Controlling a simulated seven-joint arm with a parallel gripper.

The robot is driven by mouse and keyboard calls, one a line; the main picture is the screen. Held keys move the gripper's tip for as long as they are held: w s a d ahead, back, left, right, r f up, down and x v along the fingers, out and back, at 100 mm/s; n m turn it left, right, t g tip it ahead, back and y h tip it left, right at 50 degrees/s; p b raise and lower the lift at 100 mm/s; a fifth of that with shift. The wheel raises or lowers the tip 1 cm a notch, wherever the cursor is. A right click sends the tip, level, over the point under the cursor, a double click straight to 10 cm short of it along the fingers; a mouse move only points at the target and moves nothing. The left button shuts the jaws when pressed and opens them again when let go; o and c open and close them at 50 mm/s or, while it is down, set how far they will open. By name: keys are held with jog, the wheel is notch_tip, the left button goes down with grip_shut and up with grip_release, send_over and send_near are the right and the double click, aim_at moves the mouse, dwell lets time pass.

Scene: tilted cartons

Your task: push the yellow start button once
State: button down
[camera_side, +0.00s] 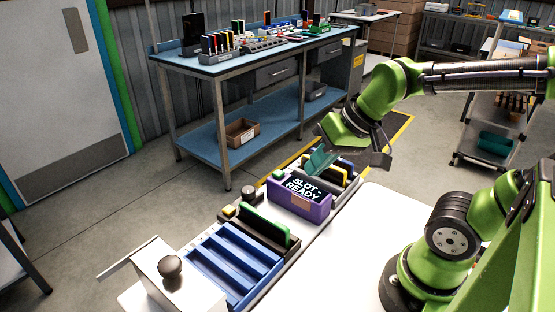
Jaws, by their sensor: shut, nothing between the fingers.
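A small yellow button-like block (229,211) sits on the bench beside the blue slotted tray, near a dark round knob.
The blue tray (215,277) has a green panel (266,226) standing upright at its right. A dark knob (249,193) stands behind the near yellow piece. A white box with a black knob (170,267) is at the front left. The white tabletop (345,265) is clear.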

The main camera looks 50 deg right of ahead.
aim_at(233, 209)
jog(key=w+a+f+m+y, duration=0.1)
jog(key=w+f+m, duration=0.2)
jog(key=w, duration=0.3)
jog(key=w+a+f+m+y, duration=0.1)
jog(key=w+f+m, duration=0.2)
jog(key=w+m, duration=0.1)
jog(key=w+a+f+m+y, duration=0.1)
jog(key=w+a+f+m, duration=0.1)
jog(key=w, duration=0.5)
jog(key=shift+w+f+m+y, duration=0.4)
jog(key=shift+f+m, duration=0.25)
jog(key=shift+m, duration=0.35)
jog(key=w+m, duration=0.1)
jog(key=w+r+m+t, duration=0.1)
jog(key=w+m, duration=0.1)
jog(key=shift+w+d, duration=0.1)
jog(key=shift+w, duration=0.15)
jog(key=shift+f, duration=4.4)
jog(key=shift+f, duration=0.2)
jog(key=shift+f, duration=0.25)
